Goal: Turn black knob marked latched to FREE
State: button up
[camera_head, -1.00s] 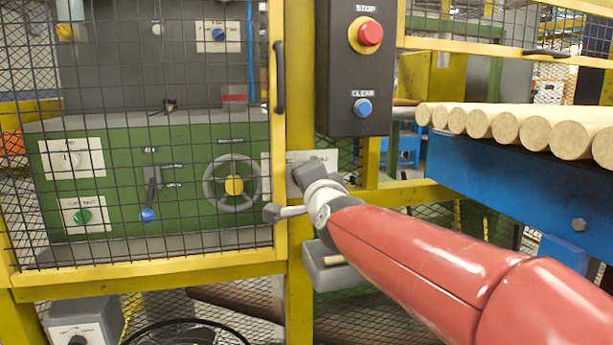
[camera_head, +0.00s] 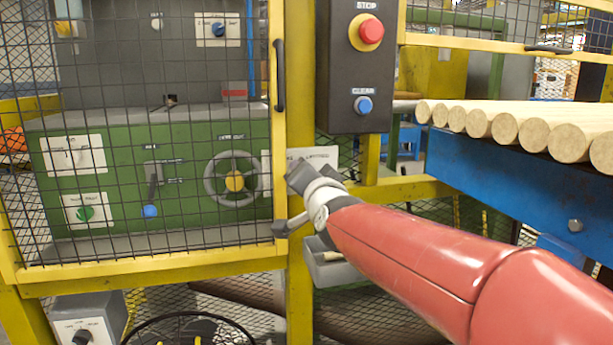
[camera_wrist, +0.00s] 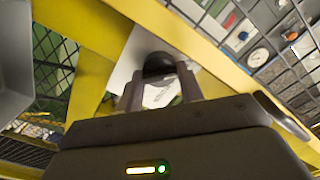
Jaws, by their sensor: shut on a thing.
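The black knob (camera_wrist: 158,65) shows in the wrist view on a white plate (camera_wrist: 140,47), with its lower part between my fingers. My gripper (camera_wrist: 160,84) is shut on it, one finger on each side. In the head view the white plate (camera_head: 325,155) is fixed by the yellow post, and its visible lettering seems to read LATCHED. My gripper (camera_head: 295,174) reaches the plate's lower part there and hides the knob. The knob's pointing direction and the rest of the lettering cannot be made out.
A mesh guard door (camera_head: 140,262) with a black handle (camera_head: 279,75) stands left of the post. A dark box with a red STOP button (camera_head: 370,32) and blue CLEAR button (camera_head: 363,106) is above. A grey bin (camera_head: 325,268) hangs below my gripper.

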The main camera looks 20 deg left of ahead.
jog(key=shift+f, duration=0.15)
jog(key=o, duration=0.7)
jog(key=b+v, duration=0.1)
jog(key=v, duration=0.7)
jog(key=shift+a, duration=0.1)
